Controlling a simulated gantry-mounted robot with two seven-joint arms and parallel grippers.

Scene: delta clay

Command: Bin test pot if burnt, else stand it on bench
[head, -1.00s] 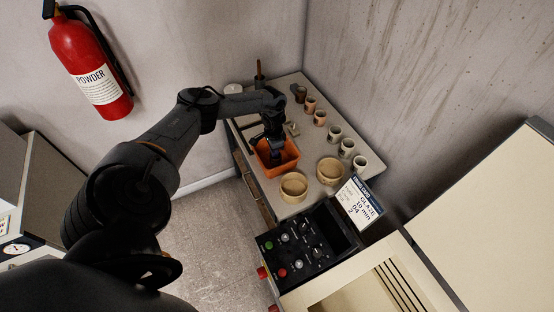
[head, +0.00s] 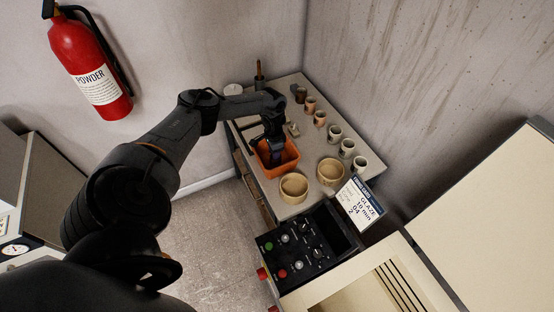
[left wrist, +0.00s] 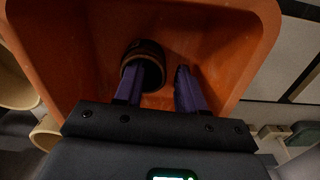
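My left gripper (head: 276,154) reaches down into an orange bin (head: 292,167) on the bench (head: 246,140). In the left wrist view, the gripper (left wrist: 160,76) has its two purple fingers apart. A dark brown, round pot (left wrist: 152,60) lies in the orange bin (left wrist: 85,60), by the tip of the left-hand finger and partly hidden by it. It is clear of the right-hand finger. I cannot tell whether the left-hand finger touches it. In the head view the pot in the bin is hidden. My right gripper does not show.
Several small cups (head: 334,133) stand in a row along the bench's wall side. Two tan bowls (head: 293,187) stand in front of the bin. A black control box (head: 290,252) and a glaze sign (head: 361,203) are nearer. A brush pot (head: 259,82) stands at the back.

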